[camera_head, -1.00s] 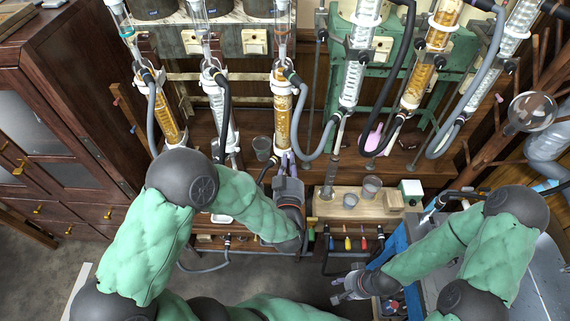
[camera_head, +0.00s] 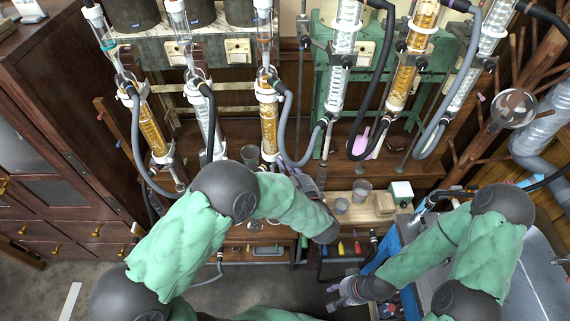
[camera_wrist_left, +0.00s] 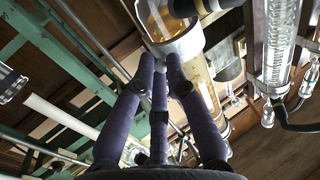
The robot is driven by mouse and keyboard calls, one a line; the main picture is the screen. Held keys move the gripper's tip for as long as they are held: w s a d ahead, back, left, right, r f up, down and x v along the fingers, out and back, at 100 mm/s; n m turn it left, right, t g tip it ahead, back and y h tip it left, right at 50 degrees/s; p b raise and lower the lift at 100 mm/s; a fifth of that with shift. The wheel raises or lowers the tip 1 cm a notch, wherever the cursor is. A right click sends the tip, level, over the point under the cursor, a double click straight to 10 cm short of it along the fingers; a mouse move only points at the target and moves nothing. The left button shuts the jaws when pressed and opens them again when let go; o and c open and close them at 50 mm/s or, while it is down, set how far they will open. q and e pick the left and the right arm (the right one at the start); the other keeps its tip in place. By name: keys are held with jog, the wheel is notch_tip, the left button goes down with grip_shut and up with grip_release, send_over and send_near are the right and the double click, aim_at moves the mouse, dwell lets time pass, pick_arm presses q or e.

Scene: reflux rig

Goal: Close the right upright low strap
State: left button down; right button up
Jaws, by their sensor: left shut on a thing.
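The third upright from the left is a glass column with amber filling (camera_head: 269,125), with a white collar at its lower end. My left gripper (camera_head: 287,160) is at the lower right of this column, its purple fingers pointing up. In the left wrist view the fingers (camera_wrist_left: 160,62) close together at a white collar or strap (camera_wrist_left: 183,46) around the amber glass. The fingers cover part of it, and I cannot tell whether the strap is fastened. My right gripper (camera_head: 343,290) is low by the blue-framed cart, away from the columns; its fingers are too small to read.
Grey and black hoses (camera_head: 300,155) loop between the columns, close to my left gripper. A green frame (camera_head: 325,80) stands behind. Glass beakers (camera_head: 362,189) stand on the bench right of my left arm. A wooden cabinet (camera_head: 50,150) is at the left.

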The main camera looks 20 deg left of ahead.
pick_arm(q)
jog(key=shift+s+f, duration=0.1)
jog(key=shift+f, duration=0.15)
jog(key=c, duration=1.3)
grip_release()
jog(key=shift+r, duration=0.1)
jog(key=v, duration=1.2)
